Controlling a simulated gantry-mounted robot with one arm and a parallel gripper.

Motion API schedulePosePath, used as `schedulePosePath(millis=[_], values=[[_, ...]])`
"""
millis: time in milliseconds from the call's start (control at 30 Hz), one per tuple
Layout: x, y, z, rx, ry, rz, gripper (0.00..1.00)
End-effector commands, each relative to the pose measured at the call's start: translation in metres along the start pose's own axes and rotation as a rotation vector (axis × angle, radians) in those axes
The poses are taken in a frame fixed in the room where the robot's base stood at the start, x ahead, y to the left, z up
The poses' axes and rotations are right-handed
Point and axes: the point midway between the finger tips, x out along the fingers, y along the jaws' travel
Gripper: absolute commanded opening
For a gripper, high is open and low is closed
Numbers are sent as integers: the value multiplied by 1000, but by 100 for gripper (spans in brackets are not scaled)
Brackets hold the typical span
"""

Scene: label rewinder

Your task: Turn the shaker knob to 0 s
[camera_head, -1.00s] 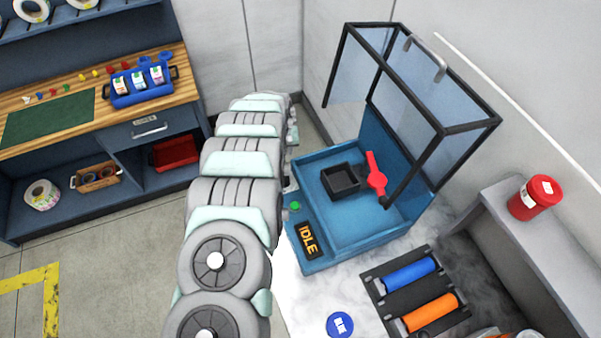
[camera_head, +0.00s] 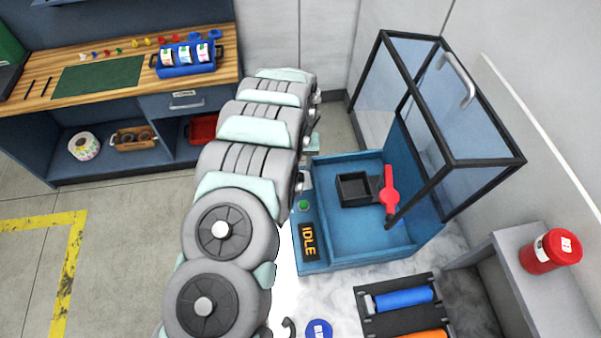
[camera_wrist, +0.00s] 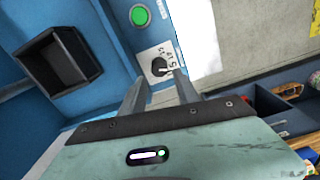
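The shaker knob (camera_wrist: 160,67) is a small black dial with a light pointer on a white plate printed with numbers, on the blue machine's side below a green button (camera_wrist: 139,15). The pointer's exact reading is too small to tell. My gripper (camera_wrist: 156,84) is open, its two grey fingers on either side of the knob in the wrist view; I cannot tell whether they touch it. In the head view the blue shaker machine (camera_head: 340,235) shows an "IDLE" display (camera_head: 309,241) and the green button (camera_head: 304,206); my arm hides the knob and gripper there.
A black square tray (camera_head: 355,188) and a red clamp handle (camera_head: 389,190) are inside the machine, under a raised framed glass hood (camera_head: 470,130). A red container (camera_head: 550,251) is at right, a workbench (camera_head: 210,95) at back left.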

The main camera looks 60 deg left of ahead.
Motion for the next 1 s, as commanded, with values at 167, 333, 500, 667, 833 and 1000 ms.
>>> schedulePosePath(millis=[167, 333, 500, 667, 833, 1000], values=[[22, 0, 0, 1, 0, 0, 38], [43, 0, 1, 1, -1, 1, 38], [57, 0, 2, 1, -3, 0, 38], [62, 0, 0, 1, 1, 0, 38], [65, 1, 0, 1, 1, 0, 38], [65, 0, 0, 1, 1, 0, 38]])
